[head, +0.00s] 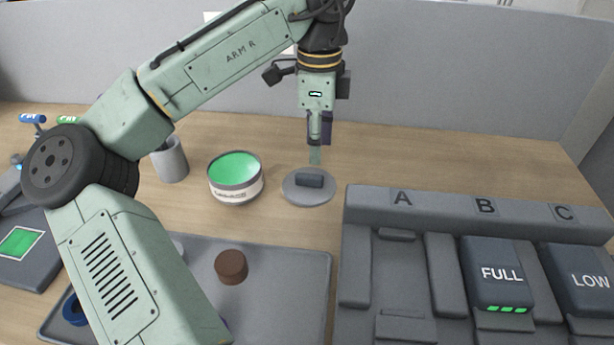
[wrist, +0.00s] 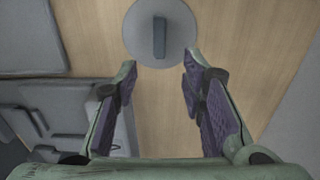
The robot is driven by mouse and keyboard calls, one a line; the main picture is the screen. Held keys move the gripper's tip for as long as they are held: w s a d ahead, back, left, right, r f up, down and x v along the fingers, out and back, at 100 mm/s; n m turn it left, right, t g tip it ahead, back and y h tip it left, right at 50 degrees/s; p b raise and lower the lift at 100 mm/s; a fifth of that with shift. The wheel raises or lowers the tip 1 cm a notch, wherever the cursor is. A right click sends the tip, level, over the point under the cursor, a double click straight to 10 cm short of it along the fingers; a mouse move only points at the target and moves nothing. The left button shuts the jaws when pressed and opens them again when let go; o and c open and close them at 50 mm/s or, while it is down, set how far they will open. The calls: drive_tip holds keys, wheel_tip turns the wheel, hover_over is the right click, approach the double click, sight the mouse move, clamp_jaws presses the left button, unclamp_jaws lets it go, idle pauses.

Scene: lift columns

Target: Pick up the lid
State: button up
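The lid (head: 293,195) is a flat grey disc with a dark bar handle (head: 309,180) on top. It lies on the wooden table in the middle of the head view. In the wrist view the lid (wrist: 178,45) is at the top centre, with its handle (wrist: 160,36) upright in the picture. My gripper (head: 316,160) is above the lid, pointing down and apart from it. In the wrist view my gripper (wrist: 160,65) is open, with a wide empty gap between its purple-padded fingers. A round tin (head: 236,192) with green contents stands open, left of the lid.
A grey rack (head: 370,205) marked A, B and C stands at the right, with blocks marked FULL (head: 497,272) and LOW (head: 585,280). A grey tray (head: 300,275) with a brown cylinder (head: 231,267) is in front. A grey cup (head: 170,160) stands left. Bare table lies behind the rack.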

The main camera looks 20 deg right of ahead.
sight(312, 176)
wheel_tip(312, 176, down, 2)
drive_tip(key=shift+f, duration=0.1)
drive_tip(key=f, duration=0.2)
drive_tip(key=a+f+p, duration=0.1)
drive_tip(key=f, duration=0.1)
drive_tip(key=shift+w+f, duration=0.1)
drive_tip(key=shift+f, duration=0.7)
drive_tip(key=shift+c, duration=0.2)
clamp_jaws()
